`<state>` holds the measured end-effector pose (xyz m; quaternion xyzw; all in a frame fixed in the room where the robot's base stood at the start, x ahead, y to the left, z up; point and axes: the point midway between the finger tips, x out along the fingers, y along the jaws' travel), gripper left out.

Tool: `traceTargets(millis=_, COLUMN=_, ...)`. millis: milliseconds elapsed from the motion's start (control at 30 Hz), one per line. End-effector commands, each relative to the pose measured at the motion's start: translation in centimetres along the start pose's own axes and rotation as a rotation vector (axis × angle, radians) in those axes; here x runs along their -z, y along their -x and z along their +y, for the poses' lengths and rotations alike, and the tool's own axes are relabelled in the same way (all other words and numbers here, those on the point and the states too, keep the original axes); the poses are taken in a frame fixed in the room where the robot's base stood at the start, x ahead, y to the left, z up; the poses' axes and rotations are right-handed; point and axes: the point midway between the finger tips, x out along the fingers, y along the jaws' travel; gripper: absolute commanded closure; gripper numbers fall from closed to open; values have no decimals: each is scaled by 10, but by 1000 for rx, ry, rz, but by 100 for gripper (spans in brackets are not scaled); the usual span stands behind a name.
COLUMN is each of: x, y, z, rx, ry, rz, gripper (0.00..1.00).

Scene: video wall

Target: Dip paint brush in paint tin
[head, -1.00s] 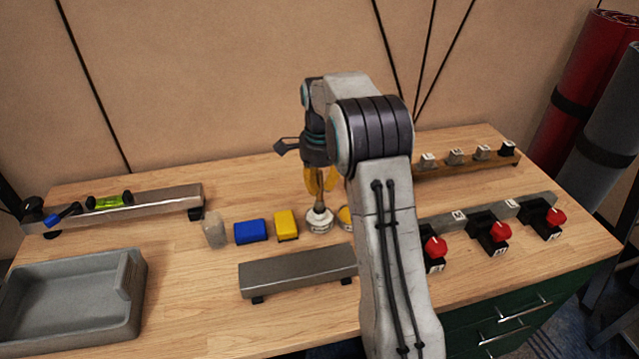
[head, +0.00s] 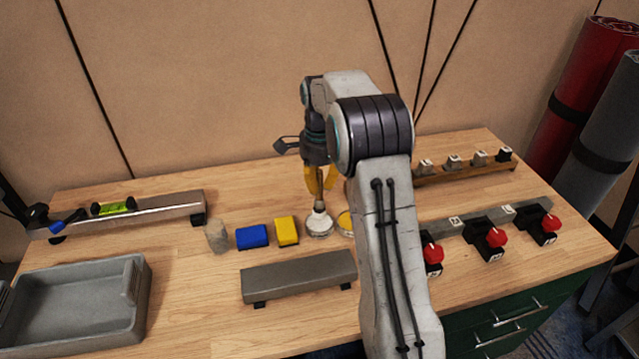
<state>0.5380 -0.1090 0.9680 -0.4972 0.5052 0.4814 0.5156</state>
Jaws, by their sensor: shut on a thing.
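My gripper (head: 320,184), with yellow fingers, is above the middle of the workbench, shut on the paint brush (head: 319,202). The brush hangs upright, its lower end at a small white paint tin (head: 319,227) directly below. I cannot tell whether its tip is inside the tin or just above it. A second tin with yellow paint (head: 345,220) stands to the right, partly hidden by my arm.
Yellow (head: 287,231) and blue (head: 251,236) blocks and a beige cylinder (head: 217,237) stand left of the tins. A grey rail (head: 298,277) lies in front. A grey tray (head: 80,290) is front left; red-knobbed switches (head: 487,238) are at right.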

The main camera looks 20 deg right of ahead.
Motion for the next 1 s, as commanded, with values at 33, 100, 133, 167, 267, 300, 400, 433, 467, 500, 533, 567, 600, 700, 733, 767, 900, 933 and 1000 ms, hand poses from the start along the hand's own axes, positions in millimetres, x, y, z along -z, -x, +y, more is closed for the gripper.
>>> traceTargets(millis=33, x=0, y=8, z=0, rx=1, ry=0, rz=0, gripper=100)
traceTargets(millis=100, x=0, y=13, z=0, rx=1, ry=0, rz=0, gripper=100)
traceTargets(millis=133, x=0, y=15, z=-1, rx=1, ry=0, rz=0, gripper=100)
traceTargets(millis=167, x=0, y=17, z=-1, rx=1, ry=0, rz=0, gripper=100)
traceTargets(millis=267, x=0, y=24, z=-1, rx=2, ry=0, rz=0, gripper=100)
traceTargets(millis=300, x=0, y=27, z=-1, rx=2, ry=0, rz=0, gripper=100)
traceTargets(millis=400, x=0, y=34, z=-1, rx=2, ry=0, rz=0, gripper=100)
traceTargets(millis=433, x=0, y=36, z=-1, rx=2, ry=0, rz=0, gripper=100)
traceTargets(millis=467, x=0, y=38, z=-1, rx=2, ry=0, rz=0, gripper=100)
traceTargets(millis=500, x=0, y=40, z=-1, rx=2, ry=0, rz=0, gripper=100)
traceTargets(millis=533, x=0, y=41, z=-1, rx=2, ry=0, rz=0, gripper=100)
traceTargets(millis=567, x=0, y=42, z=-1, rx=2, ry=0, rz=0, gripper=100)
traceTargets(millis=600, x=0, y=42, z=-1, rx=2, ry=0, rz=0, gripper=100)
traceTargets(millis=700, x=0, y=42, z=-1, rx=1, ry=0, rz=0, gripper=100)
traceTargets(millis=733, x=0, y=42, z=-1, rx=1, ry=0, rz=0, gripper=100)
traceTargets(millis=767, x=0, y=42, z=-1, rx=1, ry=0, rz=0, gripper=100)
traceTargets(millis=900, x=0, y=42, z=-1, rx=2, ry=0, rz=0, gripper=100)
traceTargets(millis=933, x=0, y=42, z=-1, rx=1, ry=0, rz=0, gripper=100)
traceTargets(millis=1000, x=0, y=42, z=-1, rx=1, ry=0, rz=0, gripper=100)
